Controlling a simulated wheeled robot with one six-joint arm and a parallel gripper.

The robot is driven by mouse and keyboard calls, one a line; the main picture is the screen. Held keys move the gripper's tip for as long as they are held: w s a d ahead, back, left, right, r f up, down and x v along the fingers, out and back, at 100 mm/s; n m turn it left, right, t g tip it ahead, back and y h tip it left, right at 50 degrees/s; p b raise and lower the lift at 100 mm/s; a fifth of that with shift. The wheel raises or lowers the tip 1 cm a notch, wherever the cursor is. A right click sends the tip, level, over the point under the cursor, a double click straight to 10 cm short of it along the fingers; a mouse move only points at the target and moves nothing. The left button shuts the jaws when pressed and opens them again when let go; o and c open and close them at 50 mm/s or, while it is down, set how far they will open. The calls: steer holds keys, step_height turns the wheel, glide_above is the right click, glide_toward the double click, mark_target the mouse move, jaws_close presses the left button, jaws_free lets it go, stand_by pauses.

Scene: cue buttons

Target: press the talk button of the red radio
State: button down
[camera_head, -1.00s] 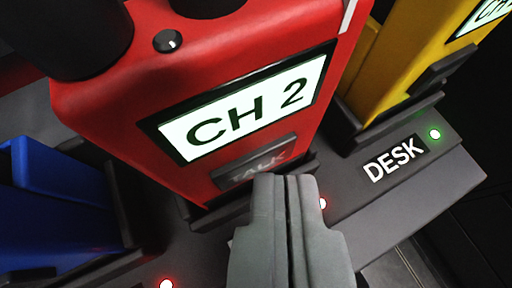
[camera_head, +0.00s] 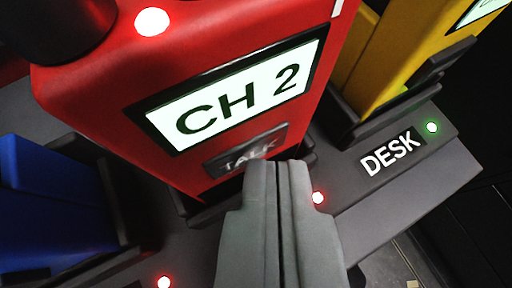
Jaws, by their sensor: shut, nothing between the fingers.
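The red radio (camera_head: 90,105) stands upright in a dark dock in the middle of the view. Its screen (camera_head: 235,97) reads CH 2. A round light (camera_head: 152,21) on its top glows white. The grey talk button (camera_head: 225,160), marked TALK, sits below the screen. My gripper (camera_head: 276,165) is shut and empty, and its fingertips overlap the button's lower right part in the view. They appear to be at the button, but contact itself is hidden behind the fingers.
A blue radio (camera_head: 55,215) stands at left and a yellow radio (camera_head: 395,50) at right, in the same dark dock (camera_head: 400,195). Red lights (camera_head: 318,198) show on the dock near the red and blue radios.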

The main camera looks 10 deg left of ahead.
steer(key=shift+s, duration=0.1)
stand_by(0.7)
steer(key=shift+s+d, duration=0.5)
steer(key=shift+s, duration=0.15)
steer(key=s+d, duration=0.1)
steer(key=s, duration=0.1)
steer(key=s+d, duration=0.2)
stand_by(0.6)
stand_by(0.5)
steer(key=s+r+t, duration=0.2)
steer(key=s+r, duration=0.3)
steer(key=s, duration=0.7)
steer(key=s+r+t, duration=0.2)
steer(key=s+r, duration=0.3)
steer(key=s, duration=0.6)
steer(key=s+r+m+t+h, duration=0.1)
steer(key=s+r, duration=0.4)
steer(key=s, duration=0.7)
steer(key=shift+s+a+r+t, duration=0.15)
steer(key=shift+s+a+t, duration=0.2)
steer(key=shift+t, duration=0.45)
